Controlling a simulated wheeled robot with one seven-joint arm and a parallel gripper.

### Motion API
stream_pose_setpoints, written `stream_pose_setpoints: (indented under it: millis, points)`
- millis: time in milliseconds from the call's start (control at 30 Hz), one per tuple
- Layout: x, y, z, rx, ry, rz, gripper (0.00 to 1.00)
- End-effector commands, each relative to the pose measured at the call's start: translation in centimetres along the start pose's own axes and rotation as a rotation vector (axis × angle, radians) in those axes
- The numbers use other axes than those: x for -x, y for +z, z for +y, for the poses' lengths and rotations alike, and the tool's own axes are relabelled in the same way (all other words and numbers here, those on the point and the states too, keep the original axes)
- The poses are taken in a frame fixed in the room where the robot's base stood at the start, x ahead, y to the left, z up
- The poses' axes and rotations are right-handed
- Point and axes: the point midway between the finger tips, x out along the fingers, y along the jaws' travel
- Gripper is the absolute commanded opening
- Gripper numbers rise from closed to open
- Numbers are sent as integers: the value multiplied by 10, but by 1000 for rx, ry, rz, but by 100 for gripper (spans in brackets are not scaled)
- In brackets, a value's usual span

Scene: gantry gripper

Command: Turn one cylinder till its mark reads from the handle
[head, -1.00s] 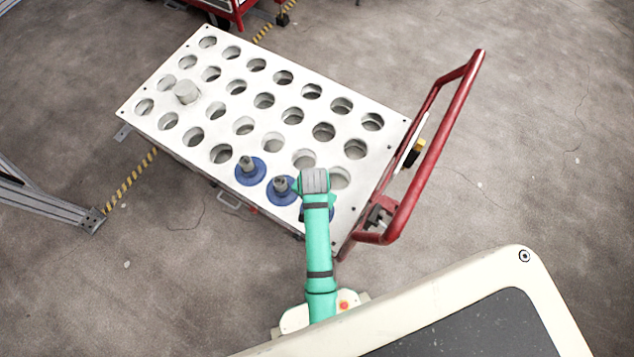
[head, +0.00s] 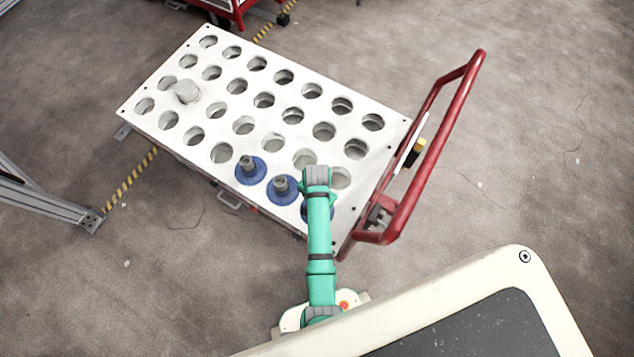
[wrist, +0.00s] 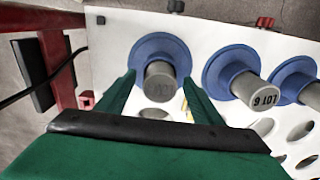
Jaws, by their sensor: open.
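Three grey cylinders with blue flanges stand in a row along the cart's near edge. In the head view the left one (head: 248,164) and middle one (head: 282,185) show; my arm mostly hides the third, nearest the handle, leaving some blue flange (head: 331,214). In the wrist view my open gripper (wrist: 158,80) has a green finger on each side of that third cylinder (wrist: 160,72); I cannot tell whether they touch it. Its end carries a faint dark mark, not clearly legible. The middle cylinder (wrist: 243,84) reads "LOT 6". The red handle (head: 440,150) is at the cart's right end.
The white cart top (head: 221,95) has rows of mostly empty round holes. A pale round piece (head: 188,92) sits near its left end. A metal frame (head: 45,200) stands at the left. Open floor lies to the right of the handle.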

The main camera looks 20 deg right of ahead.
Motion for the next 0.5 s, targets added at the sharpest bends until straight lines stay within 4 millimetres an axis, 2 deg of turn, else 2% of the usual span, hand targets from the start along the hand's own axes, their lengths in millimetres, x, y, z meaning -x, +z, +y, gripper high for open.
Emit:
stream_pose_setpoints:
  millis: [167, 467, 500]
  points:
    - [-11, -1, 0, -2, 0, 1, 61]
    - [-13, 0, 0, 0, -1, 1, 61]
    - [-13, 0, 0, 0, -1, 1, 56]
